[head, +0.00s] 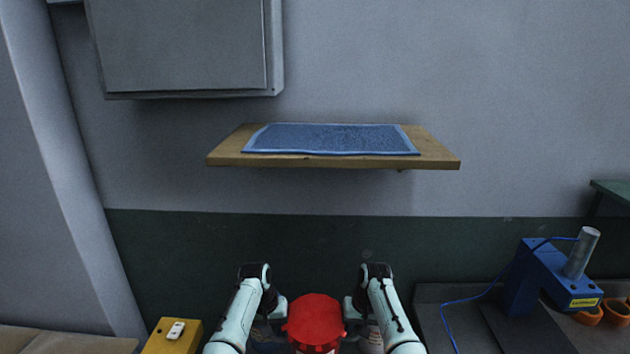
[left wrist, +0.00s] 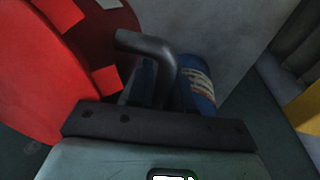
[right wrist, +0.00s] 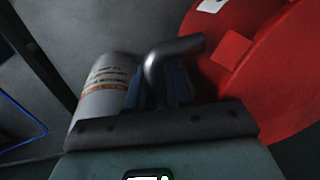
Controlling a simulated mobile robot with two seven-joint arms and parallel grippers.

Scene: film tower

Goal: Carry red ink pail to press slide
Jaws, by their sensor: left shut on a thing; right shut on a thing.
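The red ink pail (head: 315,318) is at the bottom centre of the head view, between my two hands, its round red top showing. My left gripper (head: 278,312) is shut on the pail's dark bent handle (left wrist: 150,48) on the left side. My right gripper (head: 350,312) is shut on the matching grey handle (right wrist: 172,55) on the right side. The pail's red body fills the left of the left wrist view (left wrist: 45,85) and the right of the right wrist view (right wrist: 265,85). I cannot tell which thing is the press slide.
A wooden wall shelf (head: 225,157) with a blue mat (head: 330,139) is ahead, below a grey cabinet (head: 180,45). A blue machine (head: 540,280) stands right, near orange cups (head: 590,315). A blue can (left wrist: 202,88) and white can (right wrist: 103,95) are near the handles. A yellow box (head: 160,343) is left.

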